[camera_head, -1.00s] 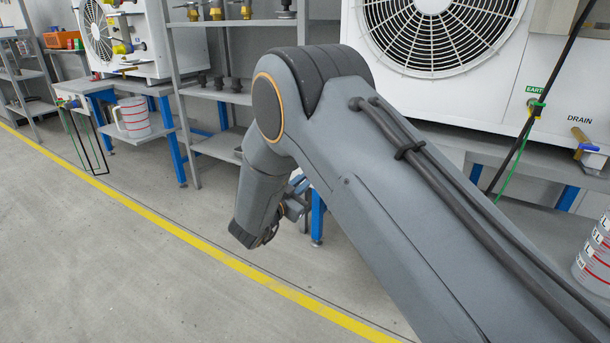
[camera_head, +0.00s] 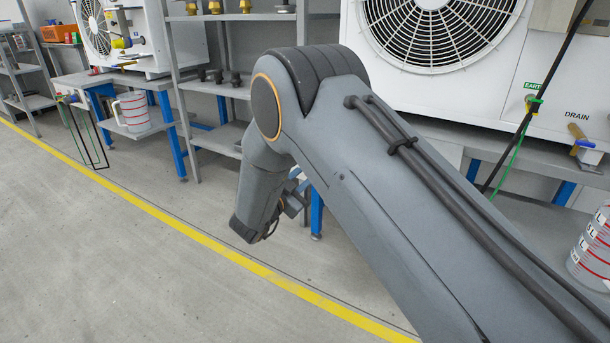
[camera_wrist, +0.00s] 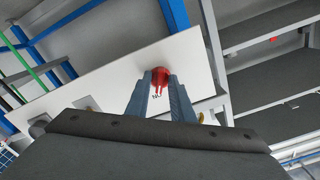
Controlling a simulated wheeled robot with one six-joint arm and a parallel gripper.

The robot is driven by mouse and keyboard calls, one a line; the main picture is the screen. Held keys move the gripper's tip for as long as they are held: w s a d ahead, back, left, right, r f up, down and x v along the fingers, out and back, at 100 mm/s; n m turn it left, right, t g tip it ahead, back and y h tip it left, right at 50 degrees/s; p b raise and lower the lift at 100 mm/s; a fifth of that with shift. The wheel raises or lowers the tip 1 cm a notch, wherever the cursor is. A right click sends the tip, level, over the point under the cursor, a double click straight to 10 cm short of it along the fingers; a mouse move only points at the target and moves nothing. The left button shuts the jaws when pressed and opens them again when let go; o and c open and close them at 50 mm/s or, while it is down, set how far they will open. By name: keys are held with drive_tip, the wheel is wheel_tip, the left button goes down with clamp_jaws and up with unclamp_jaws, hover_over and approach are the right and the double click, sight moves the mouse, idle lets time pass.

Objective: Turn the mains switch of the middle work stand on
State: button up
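A red switch knob (camera_wrist: 160,75) sits on a white panel (camera_wrist: 110,69) in the wrist view, with part of a dark label below it. My gripper (camera_wrist: 160,76) points at the panel, with its two fingers apart and the tips at either side of the knob. I cannot tell whether they touch it. The lower part of the knob shows in the gap between the fingers.
A metal shelf rack (camera_head: 244,17) with brass fittings stands behind my arm. Grey shelves (camera_wrist: 270,85) lie right of the panel. The floor left of the yellow line is clear.

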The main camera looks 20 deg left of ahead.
drive_tip(key=shift+o, duration=0.3)
drive_tip(key=p+v, duration=0.2)
drive_tip(key=v, duration=0.5)
drive_tip(key=shift+s, duration=0.4)
drive_tip(key=shift+a, duration=0.15)
